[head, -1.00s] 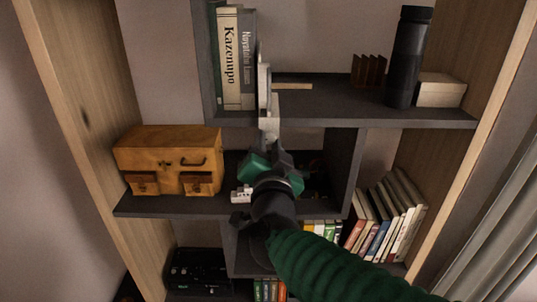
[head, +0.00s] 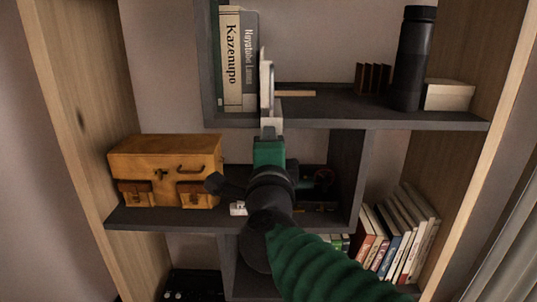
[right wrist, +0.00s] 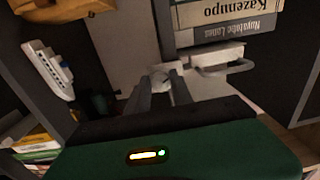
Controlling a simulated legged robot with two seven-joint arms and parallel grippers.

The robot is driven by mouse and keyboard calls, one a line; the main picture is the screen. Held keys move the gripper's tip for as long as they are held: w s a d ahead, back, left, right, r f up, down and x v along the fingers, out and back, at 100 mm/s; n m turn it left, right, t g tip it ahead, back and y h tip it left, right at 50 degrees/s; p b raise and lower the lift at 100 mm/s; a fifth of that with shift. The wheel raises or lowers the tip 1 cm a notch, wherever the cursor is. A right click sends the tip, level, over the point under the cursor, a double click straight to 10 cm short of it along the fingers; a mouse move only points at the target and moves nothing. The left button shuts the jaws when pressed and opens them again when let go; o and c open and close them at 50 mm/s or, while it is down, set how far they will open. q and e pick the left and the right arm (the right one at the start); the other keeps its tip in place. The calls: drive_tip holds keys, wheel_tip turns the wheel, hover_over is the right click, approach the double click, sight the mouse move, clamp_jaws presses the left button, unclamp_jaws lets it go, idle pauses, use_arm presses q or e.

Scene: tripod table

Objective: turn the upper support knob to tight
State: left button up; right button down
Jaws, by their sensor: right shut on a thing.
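A pale upright support (head: 266,75) stands at the upper shelf's edge, just right of the books. It also shows in the right wrist view as a whitish bracket (right wrist: 218,60). Its small pale knob (right wrist: 160,74) is between the tips of my right gripper (right wrist: 160,86). In the head view my right gripper (head: 270,130) reaches up to the support's lower end, and its green body hides part of the shelf below. The gripper is shut on the knob. The knob's markings and exact angle are too small to tell. My left gripper is not in view.
Two books (head: 239,60) stand close left of the support. A wooden chest (head: 165,168) and a small white object (head: 238,208) are on the shelf below. A black bottle (head: 412,60) and a pale box (head: 450,95) stand at the upper right. Leaning books (head: 400,235) fill the lower right.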

drive_tip(key=shift+f+m+b, duration=0.2)
drive_tip(key=shift+m+b, duration=0.55)
drive_tip(key=shift+m, duration=0.7)
drive_tip(key=shift+f+m+b, duration=0.2)
drive_tip(key=shift+m+b, duration=0.55)
drive_tip(key=shift+m, duration=0.7)
drive_tip(key=c, duration=1.3)
unclamp_jaws()
drive_tip(key=shift+r, duration=0.1)
drive_tip(key=shift+o, duration=0.9)
drive_tip(key=shift+r, duration=0.15)
